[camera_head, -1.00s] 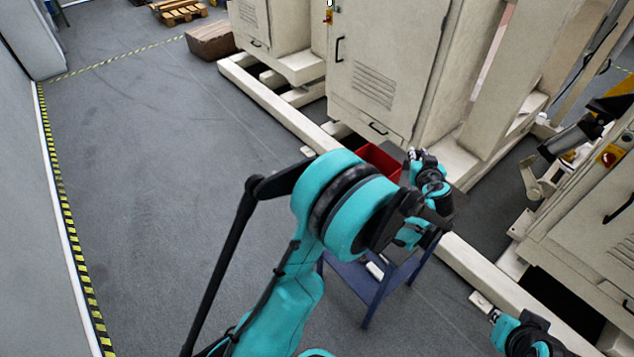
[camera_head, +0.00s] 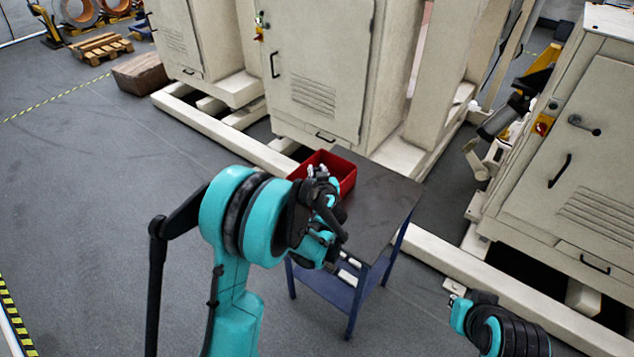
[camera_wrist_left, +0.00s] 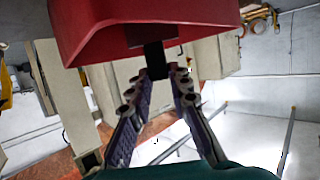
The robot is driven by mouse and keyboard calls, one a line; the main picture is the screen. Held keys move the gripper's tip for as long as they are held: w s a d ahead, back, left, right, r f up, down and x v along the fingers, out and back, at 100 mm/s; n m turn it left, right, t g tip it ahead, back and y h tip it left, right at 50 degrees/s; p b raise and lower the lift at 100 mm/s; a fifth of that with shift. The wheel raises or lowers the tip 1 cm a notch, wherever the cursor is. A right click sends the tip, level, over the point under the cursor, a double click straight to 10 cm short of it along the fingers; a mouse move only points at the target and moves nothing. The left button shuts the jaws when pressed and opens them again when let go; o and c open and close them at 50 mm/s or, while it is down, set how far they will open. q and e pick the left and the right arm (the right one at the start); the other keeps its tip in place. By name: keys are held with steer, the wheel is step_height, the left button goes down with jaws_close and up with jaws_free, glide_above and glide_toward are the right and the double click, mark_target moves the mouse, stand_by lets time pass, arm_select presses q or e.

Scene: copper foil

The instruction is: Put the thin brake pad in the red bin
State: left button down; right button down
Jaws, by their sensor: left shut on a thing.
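The red bin (camera_head: 348,181) stands on the dark top of a small blue-legged table. My left gripper (camera_head: 318,171) is at the bin's near side, by its rim, and overlaps it in the head view. In the left wrist view, the left fingers (camera_wrist_left: 158,80) are shut on a dark flat piece, the thin brake pad (camera_wrist_left: 154,58). The red bin (camera_wrist_left: 150,22) fills the top of that view, behind the pad. I cannot tell whether the pad is over the bin's opening. The pad is not discernible in the head view. My right arm is at bottom right; its fingers are unclear.
The dark tabletop (camera_head: 380,200) is clear to the right of the bin. The blue lower shelf (camera_head: 330,290) holds small pale items. Cream cabinets (camera_head: 318,70) stand close behind the table, with a long floor beam (camera_head: 450,258) beside it. Floor at left is open.

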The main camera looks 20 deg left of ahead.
arm_select(q)
steer(key=shift+f+b, duration=0.75)
steer(key=shift+f, duration=1)
steer(key=shift+f, duration=0.2)
steer(key=c, duration=1.4)
jaws_free()
steer(key=shift+r, duration=0.1)
